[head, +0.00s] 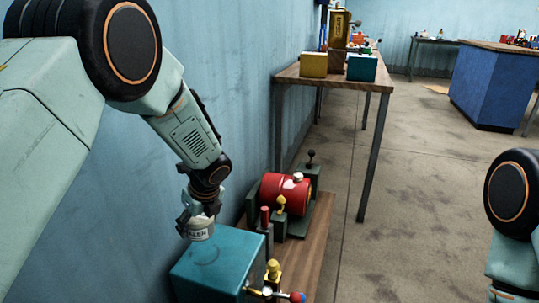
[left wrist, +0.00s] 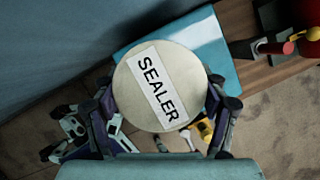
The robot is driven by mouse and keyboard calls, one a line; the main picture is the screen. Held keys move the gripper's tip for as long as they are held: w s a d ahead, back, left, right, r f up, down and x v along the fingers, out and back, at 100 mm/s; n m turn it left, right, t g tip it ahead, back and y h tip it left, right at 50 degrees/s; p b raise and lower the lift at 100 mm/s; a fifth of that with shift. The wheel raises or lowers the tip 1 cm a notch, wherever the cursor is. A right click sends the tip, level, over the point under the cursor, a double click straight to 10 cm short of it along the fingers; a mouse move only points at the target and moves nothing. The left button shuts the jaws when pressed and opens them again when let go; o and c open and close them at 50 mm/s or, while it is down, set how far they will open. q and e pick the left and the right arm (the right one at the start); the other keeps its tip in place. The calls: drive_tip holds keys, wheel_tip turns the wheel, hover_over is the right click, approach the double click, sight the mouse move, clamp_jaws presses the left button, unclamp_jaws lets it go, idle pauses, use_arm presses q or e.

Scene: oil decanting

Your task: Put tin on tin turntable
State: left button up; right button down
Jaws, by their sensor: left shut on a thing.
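The tin (head: 201,230) is pale, with a white label that reads SEALER on its lid in the left wrist view (left wrist: 172,62). My left gripper (head: 198,217) is shut around it, one finger on each side. The tin is upright over the back part of a teal box (head: 225,275), which has a faint round mark on top. I cannot tell whether the tin touches the box or hangs just above it. The teal surface (left wrist: 135,45) shows behind the tin in the left wrist view. I cannot tell for sure whether this box is the tin turntable. My right gripper is out of view.
The box stands on a low wooden bench (head: 318,235) along the blue wall. A red drum (head: 285,192) lies on a green stand behind it. Brass valve fittings (head: 272,275) are close on the right. A taller table (head: 340,80) holds a yellow box (head: 314,64) and a teal box (head: 362,67).

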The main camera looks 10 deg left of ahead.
use_arm(q)
drive_tip(key=shift+s+f+n+g, duration=0.1)
drive_tip(key=shift+s+n+g, duration=0.25)
drive_tip(key=shift+n, duration=0.65)
drive_tip(key=s+d+n+g+p, duration=0.1)
drive_tip(key=s+d+n+g, duration=0.3)
drive_tip(key=s+n, duration=0.65)
drive_tip(key=s+d+r+n+g+h+p, duration=0.2)
drive_tip(key=s+d+r+n+p, duration=0.3)
drive_tip(key=n, duration=0.7)
wheel_tip(320, 180, up, 3)
drive_tip(key=s+d+h, duration=0.1)
drive_tip(key=s, duration=0.1)
drive_tip(key=shift+s+f+h, duration=0.2)
drive_tip(key=shift+s+h, duration=0.15)
drive_tip(key=shift+h, duration=0.05)
drive_tip(key=shift+g, duration=0.25)
